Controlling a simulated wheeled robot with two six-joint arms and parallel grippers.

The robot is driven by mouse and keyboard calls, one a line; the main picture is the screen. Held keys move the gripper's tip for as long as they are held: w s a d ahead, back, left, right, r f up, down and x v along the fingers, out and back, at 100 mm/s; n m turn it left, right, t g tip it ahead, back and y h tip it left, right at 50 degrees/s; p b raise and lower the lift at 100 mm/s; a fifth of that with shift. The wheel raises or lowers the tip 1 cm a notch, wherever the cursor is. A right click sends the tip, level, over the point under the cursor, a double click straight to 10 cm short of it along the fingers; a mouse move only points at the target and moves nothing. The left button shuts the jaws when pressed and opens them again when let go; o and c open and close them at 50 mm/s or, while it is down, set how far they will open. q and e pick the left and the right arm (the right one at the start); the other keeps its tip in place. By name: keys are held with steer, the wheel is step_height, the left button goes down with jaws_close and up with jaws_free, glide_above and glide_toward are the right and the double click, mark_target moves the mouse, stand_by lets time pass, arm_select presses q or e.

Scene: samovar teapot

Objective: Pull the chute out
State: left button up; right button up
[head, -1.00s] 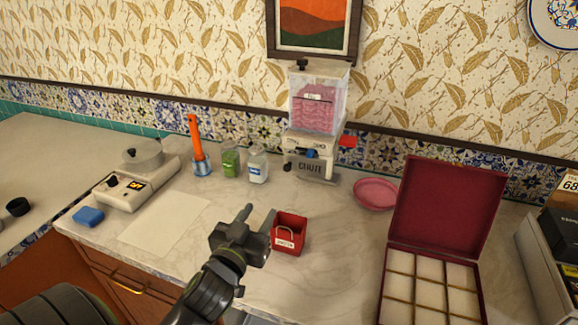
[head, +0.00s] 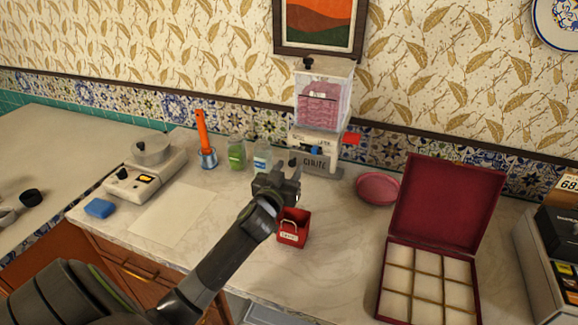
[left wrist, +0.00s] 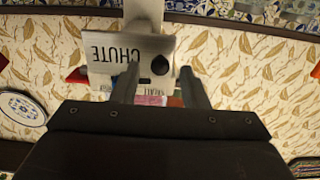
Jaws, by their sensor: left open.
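The grey chute (head: 316,164), marked CHUTE, is at the front of the dispenser (head: 322,105), which has a clear hopper with pink contents. In the left wrist view the chute plate (left wrist: 112,55) shows upside down, with a round black knob (left wrist: 186,74) on it. My left gripper (head: 283,172) is open, in front of and slightly left of the chute in the head view. In the wrist view its fingers (left wrist: 161,82) point at the plate, and one finger overlaps the view near the knob. I cannot tell whether it touches. My right gripper is not in view.
A red bin (head: 292,228) stands just below my left gripper. Two jars (head: 237,154) and a cup with an orange-handled tool (head: 203,140) stand left of the dispenser. A pink dish (head: 377,187) and an open dark red box (head: 440,225) are to the right.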

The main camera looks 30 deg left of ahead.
arm_select(q)
steer(key=shift+w+a, duration=0.1)
steer(key=shift+w, duration=0.4)
jaws_close()
